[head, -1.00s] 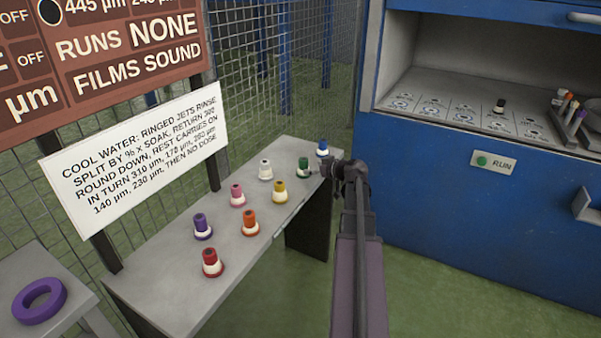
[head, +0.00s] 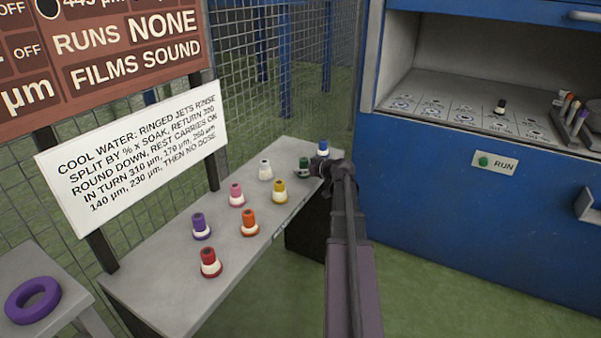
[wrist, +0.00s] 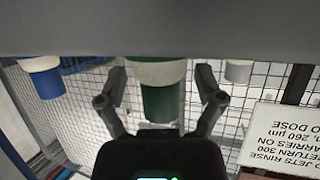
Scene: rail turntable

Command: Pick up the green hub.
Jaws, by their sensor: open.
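The green hub (head: 304,163) stands upright near the far end of the grey table (head: 178,268), with a pale base. My gripper (head: 314,168) is level with it, right at its right side in the head view. In the wrist view, which looks upside down, the green hub (wrist: 162,102) sits between the two spread fingers of my gripper (wrist: 162,82). The fingers stand on either side of it with gaps visible, so the gripper is open. Part of the hub's lower end is hidden by my gripper in the head view.
Pink, purple, orange and red hubs are nearer. A mesh fence (head: 262,100) and a sign (head: 135,165) line the table's far side. A blue cabinet (head: 450,190) is at right.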

